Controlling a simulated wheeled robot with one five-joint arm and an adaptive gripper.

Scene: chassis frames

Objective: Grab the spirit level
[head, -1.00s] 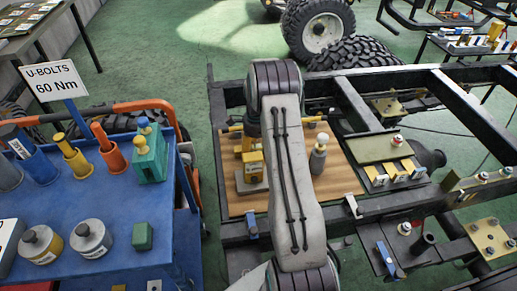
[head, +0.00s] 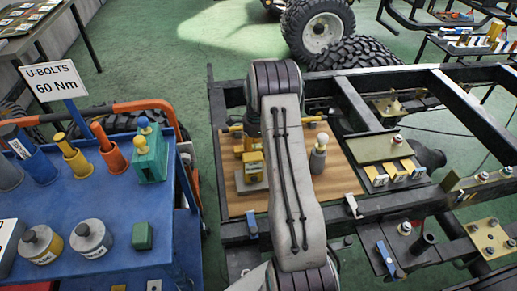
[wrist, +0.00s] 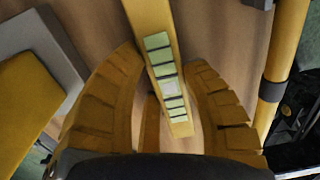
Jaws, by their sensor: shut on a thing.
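The spirit level (wrist: 158,35) is a yellow bar with a row of pale green windows. In the wrist view it runs from the top edge down between my fingers, above or on a brown wooden surface. My gripper (wrist: 166,62) has ribbed yellow fingers, one on each side of the bar, and is shut on it. In the head view my arm hides the gripper and most of what lies under it. I cannot tell whether the level touches the board.
A wooden board (head: 338,185) lies on the black chassis frame. A yellow block on a grey base (head: 252,168) stands left of my arm, and a grey post with a pale knob (head: 318,158) right. A yellow bar with a black band (wrist: 280,70) runs close beside the right finger.

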